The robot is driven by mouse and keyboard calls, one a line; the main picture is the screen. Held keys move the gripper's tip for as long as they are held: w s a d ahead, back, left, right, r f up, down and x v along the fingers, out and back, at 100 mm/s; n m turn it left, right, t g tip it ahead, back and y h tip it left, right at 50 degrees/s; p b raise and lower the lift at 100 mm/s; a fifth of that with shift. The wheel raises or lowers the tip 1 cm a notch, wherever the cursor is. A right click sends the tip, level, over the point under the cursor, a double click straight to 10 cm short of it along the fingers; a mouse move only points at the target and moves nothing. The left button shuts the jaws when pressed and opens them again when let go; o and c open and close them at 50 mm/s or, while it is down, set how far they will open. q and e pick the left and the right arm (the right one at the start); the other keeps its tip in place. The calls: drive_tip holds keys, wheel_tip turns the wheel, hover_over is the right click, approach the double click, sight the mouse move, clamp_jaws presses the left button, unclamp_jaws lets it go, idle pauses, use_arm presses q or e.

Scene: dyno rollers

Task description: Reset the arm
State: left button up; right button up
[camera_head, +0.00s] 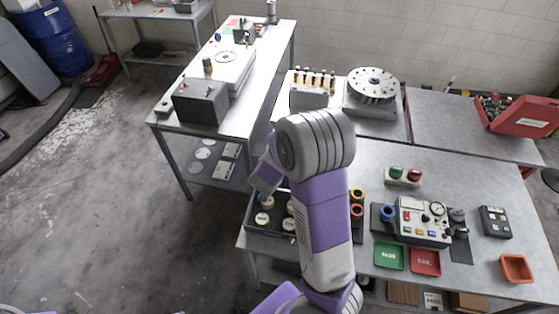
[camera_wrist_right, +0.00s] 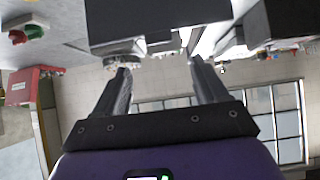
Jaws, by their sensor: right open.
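My right arm (camera_head: 325,215), purple and grey, rises from the bottom of the head view over the front table (camera_head: 465,270) and bends at a grey joint. Its gripper is hidden there behind the arm. In the right wrist view my right gripper (camera_wrist_right: 160,68) is open, its two dark fingers apart, with nothing seen between them. The picture there looks upside down, with a dark block (camera_wrist_right: 155,20) beyond the fingertips. My left gripper is not in view.
A dark tray (camera_head: 262,224) of round parts sits beside the arm. A gauge panel (camera_head: 424,222), green tray (camera_head: 389,256), red tray (camera_head: 426,262) and orange bin (camera_head: 516,268) stand right. Behind are a round slotted disc (camera_head: 373,85) and red toolbox (camera_head: 522,117). Left floor is open.

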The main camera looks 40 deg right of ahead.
drive_tip(key=s+a+f+n+g+y, duration=0.1)
drive_tip(key=s+a+f+n+y, duration=0.25)
drive_tip(key=a+f, duration=0.5)
drive_tip(key=s+a+f+n+g+y, duration=0.15)
drive_tip(key=a+f+y, duration=0.25)
drive_tip(key=a+f, duration=0.45)
drive_tip(key=s+a+f+n+g+y, duration=0.1)
drive_tip(key=s+a+f+y, duration=0.1)
drive_tip(key=s+a, duration=0.35)
drive_tip(key=s+a+f+n+g+y, duration=0.2)
drive_tip(key=s+a+f+y, duration=0.1)
drive_tip(key=s+a, duration=0.3)
wheel_tip(320, 180, down, 17)
drive_tip(key=a+b, duration=0.2)
drive_tip(key=b, duration=1.5)
drive_tip(key=shift+a+f, duration=0.15)
